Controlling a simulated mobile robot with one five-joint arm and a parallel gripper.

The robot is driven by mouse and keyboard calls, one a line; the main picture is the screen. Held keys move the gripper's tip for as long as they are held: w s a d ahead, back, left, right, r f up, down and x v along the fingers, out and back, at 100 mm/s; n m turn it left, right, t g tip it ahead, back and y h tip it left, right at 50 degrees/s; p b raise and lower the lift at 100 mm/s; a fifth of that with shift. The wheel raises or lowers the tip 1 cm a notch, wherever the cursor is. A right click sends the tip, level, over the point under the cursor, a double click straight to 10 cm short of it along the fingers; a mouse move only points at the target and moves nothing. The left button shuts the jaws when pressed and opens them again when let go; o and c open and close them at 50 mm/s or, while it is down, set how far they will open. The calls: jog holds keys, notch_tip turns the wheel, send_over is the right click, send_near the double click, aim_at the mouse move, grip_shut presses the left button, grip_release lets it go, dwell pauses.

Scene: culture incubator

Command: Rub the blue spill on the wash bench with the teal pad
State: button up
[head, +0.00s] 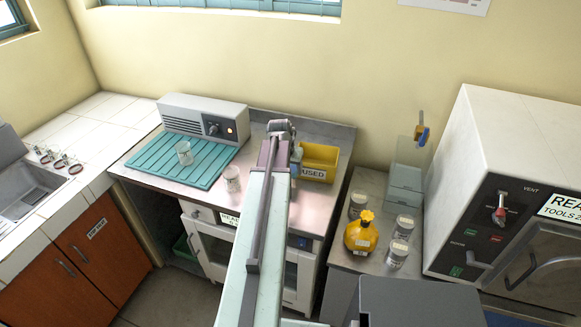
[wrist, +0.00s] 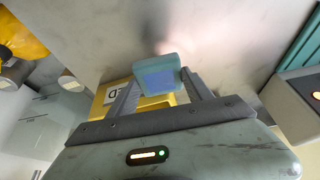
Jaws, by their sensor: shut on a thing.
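My gripper (wrist: 157,88) is shut on the teal pad (wrist: 171,63), which has a blue-violet face and sits between the two fingers in the wrist view. In the head view my arm reaches over the steel-topped bench (head: 205,205), its end beside the yellow bin. Neither view shows a clear blue spill; my arm hides part of the bench top. I cannot tell whether the pad touches the bench.
A teal ribbed mat (head: 165,160) with a glass jar (head: 184,152), another jar (head: 232,179) and a grey device (head: 190,117) occupy the bench's left and back. The yellow bin (head: 321,157) is at right.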

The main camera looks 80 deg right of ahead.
notch_tip(320, 180, up, 3)
jog(key=p, duration=0.3)
jog(key=shift+r, duration=0.1)
dwell(0.3)
